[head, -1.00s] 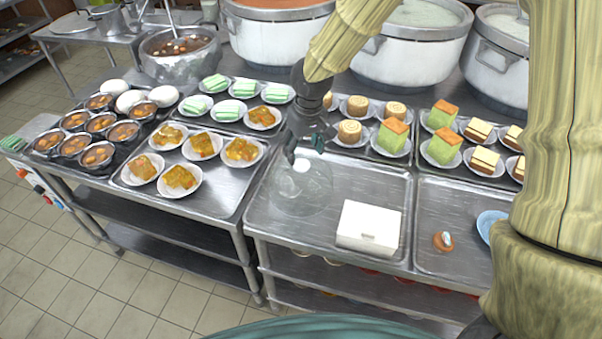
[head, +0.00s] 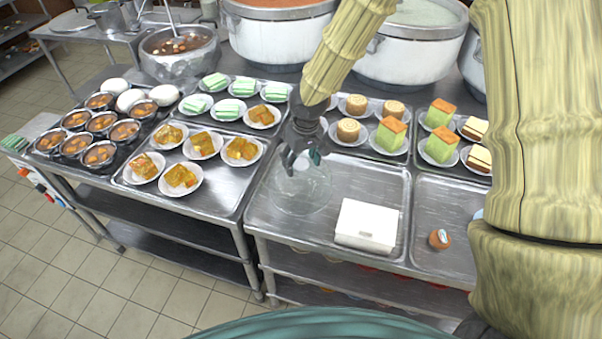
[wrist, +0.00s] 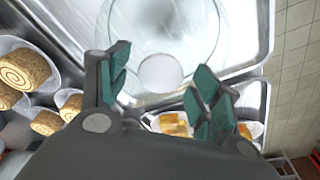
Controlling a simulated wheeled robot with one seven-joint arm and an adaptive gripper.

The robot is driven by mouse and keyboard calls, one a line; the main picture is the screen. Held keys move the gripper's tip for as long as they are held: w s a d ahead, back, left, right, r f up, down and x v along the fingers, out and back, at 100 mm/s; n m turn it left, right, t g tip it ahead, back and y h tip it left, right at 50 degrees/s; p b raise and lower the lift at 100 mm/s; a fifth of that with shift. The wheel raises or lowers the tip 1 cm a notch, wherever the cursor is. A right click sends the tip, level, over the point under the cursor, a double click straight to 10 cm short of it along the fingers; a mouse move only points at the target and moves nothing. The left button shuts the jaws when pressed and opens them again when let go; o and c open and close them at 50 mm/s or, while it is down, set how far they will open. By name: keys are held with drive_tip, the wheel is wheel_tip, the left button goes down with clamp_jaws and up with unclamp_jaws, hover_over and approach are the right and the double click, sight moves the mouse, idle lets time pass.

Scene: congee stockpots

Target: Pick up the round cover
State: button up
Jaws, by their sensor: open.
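The round cover (head: 300,194) is a clear glass dome on the left part of the steel tray in the head view. In the wrist view the glass cover (wrist: 198,84) shows with its pale round knob (wrist: 160,72) between my fingertips. My gripper (head: 302,163) is over the cover, pointing down, with its fingers around or just above the knob. The fingers are apart, and in the wrist view my gripper (wrist: 158,75) has one finger on each side of the knob. I cannot tell whether either finger touches it.
A white box (head: 367,225) stands right of the cover on the same tray (head: 385,180). A small brown item (head: 440,239) lies on the tray further right. Plates of cakes (head: 390,135) stand behind, and plated pastries (head: 203,145) stand to the left.

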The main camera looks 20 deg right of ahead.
drive_tip(key=c, duration=1.4)
drive_tip(key=shift+r, duration=0.1)
drive_tip(key=shift+c, duration=0.2)
